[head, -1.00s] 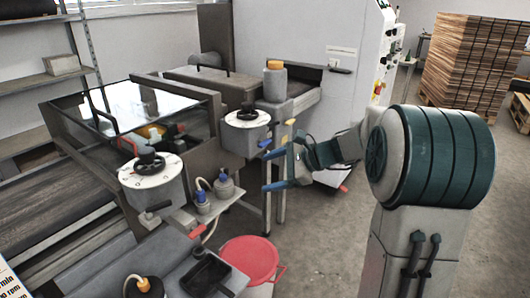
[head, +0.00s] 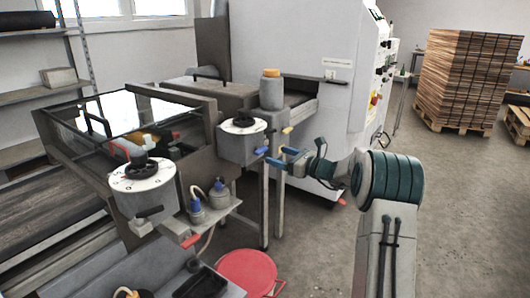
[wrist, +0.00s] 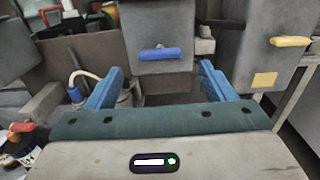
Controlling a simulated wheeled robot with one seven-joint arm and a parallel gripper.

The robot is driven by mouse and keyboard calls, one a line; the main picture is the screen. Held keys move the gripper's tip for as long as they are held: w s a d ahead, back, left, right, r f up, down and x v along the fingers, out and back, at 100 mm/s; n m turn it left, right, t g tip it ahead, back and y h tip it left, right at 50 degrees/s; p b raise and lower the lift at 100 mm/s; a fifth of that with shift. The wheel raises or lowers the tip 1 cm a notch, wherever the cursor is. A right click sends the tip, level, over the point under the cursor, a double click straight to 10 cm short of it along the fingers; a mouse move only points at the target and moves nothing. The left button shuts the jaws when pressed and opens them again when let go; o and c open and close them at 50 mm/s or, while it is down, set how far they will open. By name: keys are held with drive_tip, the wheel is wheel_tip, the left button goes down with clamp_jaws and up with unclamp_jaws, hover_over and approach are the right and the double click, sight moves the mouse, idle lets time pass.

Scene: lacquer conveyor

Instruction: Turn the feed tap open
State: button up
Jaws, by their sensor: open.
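Three coloured tap levers show; no label tells me which is the feed tap. A blue lever (head: 262,150) sits under the middle dial pot; in the wrist view the blue lever (wrist: 160,54) lies level, ahead of my fingers. A yellow lever (head: 287,130) is to its right and shows in the wrist view (wrist: 290,41) too.
Dial pots (head: 143,183) and (head: 241,139) stand along the machine. Small bottles (head: 208,202) stand on a shelf below them. A red tub (head: 247,268) is on the floor. A grey cylinder with an orange cap (head: 271,89) stands behind. The floor to the right is open.

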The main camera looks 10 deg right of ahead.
sight(264, 151)
drive_tip(key=x, duration=0.6)
drive_tip(key=shift+w+a, duration=0.2)
drive_tip(key=c, duration=1)
